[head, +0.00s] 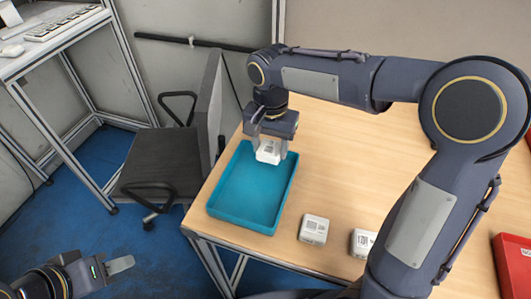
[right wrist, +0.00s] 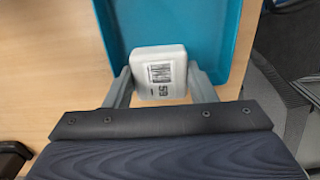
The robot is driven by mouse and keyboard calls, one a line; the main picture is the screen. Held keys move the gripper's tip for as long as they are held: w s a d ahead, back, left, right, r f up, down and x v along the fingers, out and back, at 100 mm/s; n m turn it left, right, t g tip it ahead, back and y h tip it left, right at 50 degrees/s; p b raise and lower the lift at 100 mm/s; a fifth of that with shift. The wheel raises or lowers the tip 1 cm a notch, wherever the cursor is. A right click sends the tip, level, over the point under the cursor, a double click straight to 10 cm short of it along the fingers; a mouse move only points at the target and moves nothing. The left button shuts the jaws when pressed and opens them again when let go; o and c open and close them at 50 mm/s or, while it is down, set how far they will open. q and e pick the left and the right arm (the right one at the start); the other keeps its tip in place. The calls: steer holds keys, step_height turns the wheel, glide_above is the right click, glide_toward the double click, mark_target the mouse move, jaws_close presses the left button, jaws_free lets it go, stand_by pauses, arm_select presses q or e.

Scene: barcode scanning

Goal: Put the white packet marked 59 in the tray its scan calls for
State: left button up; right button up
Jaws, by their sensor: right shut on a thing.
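The white packet marked 59 (right wrist: 160,73) is between the fingers of my right gripper (right wrist: 162,84), its barcode label facing the wrist camera. In the head view the packet (head: 268,152) is held by my right gripper (head: 269,150) at the far end of the teal tray (head: 245,203). It appears to be above the tray; I cannot tell its exact height. The teal tray also shows in the right wrist view (right wrist: 200,20); no other packet shows in it. My left gripper (head: 118,265) is low at the left, off the table; whether its jaws are apart is unclear.
A white packet (head: 314,229) lies on the wooden table (head: 335,165) right of the teal tray. Another packet (head: 362,242) is partly behind my right arm. A red tray (head: 513,265) is at the right edge. A dark chair (head: 160,160) stands left of the table.

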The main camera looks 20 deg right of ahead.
mark_target(266, 165)
steer(key=shift+w+a+f, duration=0.2)
steer(key=shift+w+f, duration=0.25)
steer(key=shift+f, duration=0.1)
steer(key=shift+w+a+f, duration=0.1)
steer(key=shift+w+f, duration=0.05)
steer(key=shift+f, duration=0.8)
steer(key=shift+w+a+f, duration=0.1)
steer(key=shift+f, duration=0.85)
steer(key=shift+f, duration=0.15)
steer(key=o, duration=1.1)
steer(key=shift+c, duration=0.2)
